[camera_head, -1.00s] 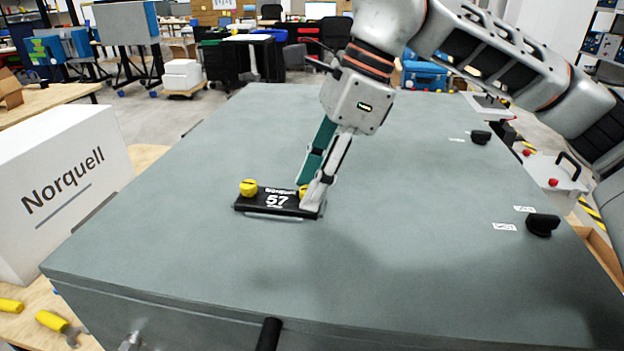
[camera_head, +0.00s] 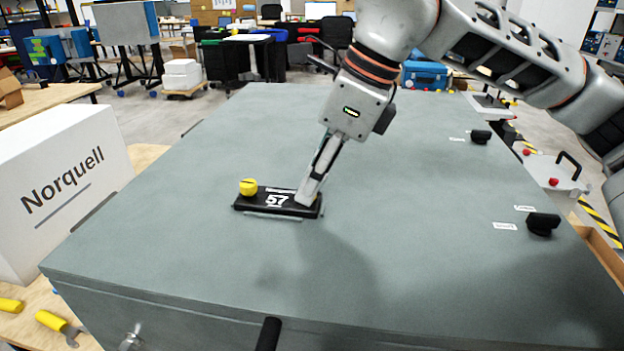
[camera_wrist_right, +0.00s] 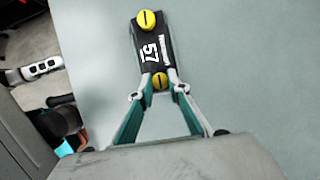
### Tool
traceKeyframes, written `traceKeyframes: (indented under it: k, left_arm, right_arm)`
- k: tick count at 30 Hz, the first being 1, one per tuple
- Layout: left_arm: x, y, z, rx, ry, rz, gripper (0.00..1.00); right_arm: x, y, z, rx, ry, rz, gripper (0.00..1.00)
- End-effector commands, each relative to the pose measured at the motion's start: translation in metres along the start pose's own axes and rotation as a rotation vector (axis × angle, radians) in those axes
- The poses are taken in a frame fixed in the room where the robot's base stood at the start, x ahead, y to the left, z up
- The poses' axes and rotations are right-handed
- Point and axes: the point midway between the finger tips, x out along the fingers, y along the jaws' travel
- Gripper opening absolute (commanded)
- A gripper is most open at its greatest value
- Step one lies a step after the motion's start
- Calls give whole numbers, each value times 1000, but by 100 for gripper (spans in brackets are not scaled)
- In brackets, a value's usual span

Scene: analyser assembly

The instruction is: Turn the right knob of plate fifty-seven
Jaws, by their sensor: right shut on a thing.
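The black plate marked 57 (camera_head: 277,201) lies on the grey-green analyser top. Its left yellow knob (camera_head: 248,187) stands free at the plate's left end. My right gripper (camera_head: 306,200) comes down on the plate's right end and hides the right knob in the head view. In the right wrist view, the right knob (camera_wrist_right: 160,82) sits between the two fingertips of my right gripper (camera_wrist_right: 159,84), which is shut on it. The plate (camera_wrist_right: 152,50) and left knob (camera_wrist_right: 146,19) also show there. My left gripper is not in view.
Black knobs (camera_head: 543,224) and (camera_head: 481,136), with small white labels, stand on the right side of the top. A white Norquell box (camera_head: 60,185) stands at the left. A black handle (camera_head: 268,334) is at the front edge. The top around the plate is clear.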

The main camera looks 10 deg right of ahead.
Motion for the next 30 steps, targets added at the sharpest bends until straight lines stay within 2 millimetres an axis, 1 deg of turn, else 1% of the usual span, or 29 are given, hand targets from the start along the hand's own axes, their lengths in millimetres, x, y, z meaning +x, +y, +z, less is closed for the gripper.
traceKeyframes:
  k: [6,15,16,17,18,26,30]
  left_arm:
    - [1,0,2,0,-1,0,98]
    - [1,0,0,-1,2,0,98]
    - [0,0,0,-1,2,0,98]
    - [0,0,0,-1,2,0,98]
    - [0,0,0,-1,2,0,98]
    - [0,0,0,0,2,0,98]
    - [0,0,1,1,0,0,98]
  right_arm:
    - [0,0,0,76,-2,-33,0]
    - [-1,0,0,80,-2,-34,0]
    - [-1,0,0,80,-2,-34,25]
    - [-1,0,0,80,-2,-34,32]
    - [-1,0,0,80,-2,-34,34]
    - [0,0,0,79,-1,-33,34]
    - [-6,0,0,80,-2,-34,34]
